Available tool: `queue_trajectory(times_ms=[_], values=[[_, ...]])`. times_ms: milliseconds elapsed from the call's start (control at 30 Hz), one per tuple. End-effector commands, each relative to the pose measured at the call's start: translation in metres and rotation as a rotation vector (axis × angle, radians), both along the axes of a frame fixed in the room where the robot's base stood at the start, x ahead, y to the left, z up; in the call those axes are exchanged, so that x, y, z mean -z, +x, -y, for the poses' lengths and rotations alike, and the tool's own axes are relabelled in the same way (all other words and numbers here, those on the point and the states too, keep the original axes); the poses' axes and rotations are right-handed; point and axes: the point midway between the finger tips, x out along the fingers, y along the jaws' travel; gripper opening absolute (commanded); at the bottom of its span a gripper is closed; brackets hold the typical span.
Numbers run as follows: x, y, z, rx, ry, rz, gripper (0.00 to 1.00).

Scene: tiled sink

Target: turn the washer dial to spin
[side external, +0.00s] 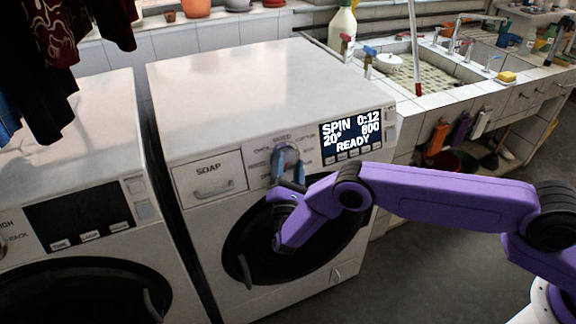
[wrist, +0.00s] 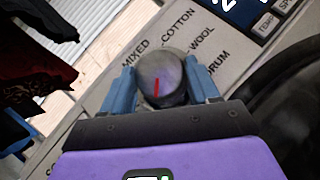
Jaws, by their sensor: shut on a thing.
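The washer dial (wrist: 160,78) is a round grey knob with a red pointer line, on the front panel of the right-hand washer (side external: 255,75). In the wrist view the red line points toward my gripper, with the printed words MIXED, COTTON, WOOL and DRUM around the far side. My gripper (wrist: 163,88) has its two blue fingers shut on the dial, one on each side. It also shows in the side external view (side external: 288,165). The display (side external: 350,135) reads SPIN 0:12, 20°, 800, READY. The dial labels nearest my gripper are hidden.
The soap drawer (side external: 209,180) is left of the dial, and the dark round door (side external: 240,240) is below it. Another washer (side external: 75,190) stands at the left. Dark clothes (side external: 60,45) hang at the upper left. A tiled sink (side external: 430,70) with bottles is behind at the right.

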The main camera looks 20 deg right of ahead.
Motion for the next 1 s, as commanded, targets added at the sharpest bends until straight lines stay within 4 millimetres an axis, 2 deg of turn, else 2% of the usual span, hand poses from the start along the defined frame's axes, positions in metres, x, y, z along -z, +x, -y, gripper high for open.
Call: queue_trajectory(times_ms=[300, 767, 800, 833, 867, 1000], values=[[0.0002, 0.0001, 0.0002, -0.032, -0.083, 0.001, 0.30], [-0.0001, 0.0002, 0.0001, -0.035, -0.093, 0.001, 0.30], [-0.0001, 0.0002, 0.0003, -0.035, -0.093, 0.001, 0.73], [-0.0001, 0.0002, 0.0003, -0.035, -0.093, 0.001, 0.83], [0.0000, 0.0001, 0.0004, -0.035, -0.093, 0.001, 0.86], [0.0002, 0.0001, 0.0006, -0.035, -0.093, 0.001, 0.86]])
